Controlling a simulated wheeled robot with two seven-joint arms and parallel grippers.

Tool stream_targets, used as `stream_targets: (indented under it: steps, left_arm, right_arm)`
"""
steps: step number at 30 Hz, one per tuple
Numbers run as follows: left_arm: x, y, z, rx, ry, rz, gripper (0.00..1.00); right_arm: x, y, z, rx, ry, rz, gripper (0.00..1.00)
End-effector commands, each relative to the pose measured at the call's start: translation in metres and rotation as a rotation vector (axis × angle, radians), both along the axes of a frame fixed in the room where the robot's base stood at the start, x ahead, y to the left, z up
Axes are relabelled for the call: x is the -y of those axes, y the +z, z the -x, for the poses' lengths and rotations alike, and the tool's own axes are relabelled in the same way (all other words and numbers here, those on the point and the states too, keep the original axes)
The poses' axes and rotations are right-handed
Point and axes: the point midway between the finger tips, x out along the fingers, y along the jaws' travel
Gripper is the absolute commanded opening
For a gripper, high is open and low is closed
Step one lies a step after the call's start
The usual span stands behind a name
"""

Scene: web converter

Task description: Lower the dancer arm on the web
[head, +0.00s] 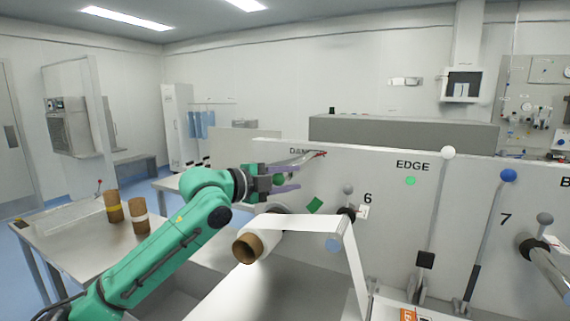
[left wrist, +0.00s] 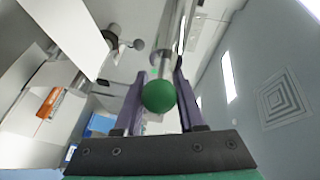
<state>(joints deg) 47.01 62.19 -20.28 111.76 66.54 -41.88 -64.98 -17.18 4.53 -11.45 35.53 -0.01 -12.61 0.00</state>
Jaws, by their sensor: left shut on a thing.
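My left gripper (head: 284,180) has its purple fingers on either side of a green ball knob (head: 279,180) in front of the panel marked "DAN...", whose lettering is partly covered. In the left wrist view the green ball (left wrist: 158,96) sits between the fingers (left wrist: 157,90), at the near end of a grey rod (left wrist: 169,45), which looks like the dancer arm. In the head view my gripper hides much of this rod. The white web (head: 300,224) runs from a roll with a brown core (head: 248,249) to the right, then hangs down. My right gripper is not in view.
The white panel (head: 390,200) stands close behind my gripper. Levers with a white knob (head: 448,152) and a blue knob (head: 508,175) stand to the right. Two brown cores (head: 114,206) (head: 139,215) stand on the left table (head: 85,245).

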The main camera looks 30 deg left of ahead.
Motion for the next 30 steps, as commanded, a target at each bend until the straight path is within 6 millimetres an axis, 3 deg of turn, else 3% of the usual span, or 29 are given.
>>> stream_targets:
  steps: [7, 20, 21, 23, 30]
  left_arm:
    - [-0.0001, -0.0113, -0.0006, 0.001, 0.007, -0.073, 0.0]
    - [-0.0002, -0.0121, -0.0007, 0.005, 0.009, -0.084, 0.0]
    - [-0.0003, -0.012, -0.0007, 0.005, 0.009, -0.084, 0.43]
    - [-0.0002, -0.012, -0.0007, 0.004, 0.009, -0.084, 0.66]
    - [0.0011, -0.0121, -0.0004, 0.004, 0.006, -0.082, 0.69]
  right_arm:
    - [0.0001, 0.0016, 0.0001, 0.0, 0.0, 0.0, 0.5]
    - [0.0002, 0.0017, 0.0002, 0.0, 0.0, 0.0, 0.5]
    - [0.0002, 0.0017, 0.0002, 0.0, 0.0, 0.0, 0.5]
    - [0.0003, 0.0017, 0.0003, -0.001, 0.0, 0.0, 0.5]
    - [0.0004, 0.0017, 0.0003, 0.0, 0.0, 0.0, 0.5]
